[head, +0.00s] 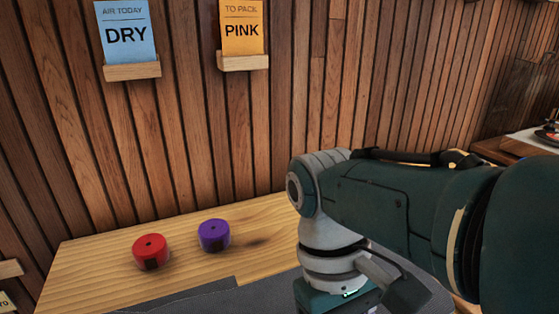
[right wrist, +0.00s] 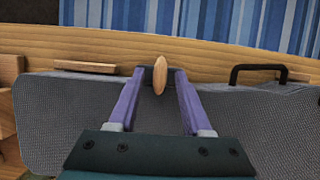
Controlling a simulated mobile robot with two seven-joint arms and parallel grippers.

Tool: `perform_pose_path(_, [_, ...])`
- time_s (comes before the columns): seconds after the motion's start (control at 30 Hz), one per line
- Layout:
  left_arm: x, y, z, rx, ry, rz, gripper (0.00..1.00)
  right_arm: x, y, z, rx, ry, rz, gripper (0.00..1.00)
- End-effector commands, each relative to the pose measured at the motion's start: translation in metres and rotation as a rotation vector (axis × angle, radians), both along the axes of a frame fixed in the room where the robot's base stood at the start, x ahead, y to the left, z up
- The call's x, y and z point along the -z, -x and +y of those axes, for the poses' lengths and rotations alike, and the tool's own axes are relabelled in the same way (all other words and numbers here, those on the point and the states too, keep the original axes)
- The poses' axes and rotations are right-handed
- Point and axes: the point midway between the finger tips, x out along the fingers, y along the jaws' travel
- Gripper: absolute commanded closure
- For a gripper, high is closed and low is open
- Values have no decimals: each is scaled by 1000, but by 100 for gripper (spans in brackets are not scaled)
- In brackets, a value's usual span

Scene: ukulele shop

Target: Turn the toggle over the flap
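In the right wrist view a pale wooden oval toggle (right wrist: 160,75) stands lengthwise between the fingertips of my right gripper (right wrist: 160,78). The gripper's purple fingers are apart, with a gap on each side of the toggle. A small dark patch behind the toggle, perhaps the flap (right wrist: 148,76), is mostly hidden by the toggle and fingers. They are over a grey fabric case (right wrist: 70,115), whose edge also shows at the bottom of the head view (head: 205,300). In the head view my right arm hides its gripper. My left gripper is not in view.
A red round container (head: 150,250) and a purple one (head: 214,235) stand on the wooden bench (head: 90,270). A black handle (right wrist: 258,68) and a wooden strip (right wrist: 85,66) are on the case's far side. Blue DRY (head: 126,35) and orange PINK (head: 241,30) cards hang on the wall.

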Motion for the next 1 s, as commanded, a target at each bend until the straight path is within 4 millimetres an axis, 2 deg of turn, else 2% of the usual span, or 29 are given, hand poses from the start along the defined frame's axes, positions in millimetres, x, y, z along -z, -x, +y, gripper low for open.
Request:
perform_pose_path(0.33, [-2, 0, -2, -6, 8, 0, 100, -6, -2, 1, 1, 0, -1, 48])
perform_pose_path(0.73, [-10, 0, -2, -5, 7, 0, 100, -73, -29, 11, 0, -1, -4, 48])
perform_pose_path(1.0, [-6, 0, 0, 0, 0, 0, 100, -92, -36, 14, 1, -1, 0, 48])
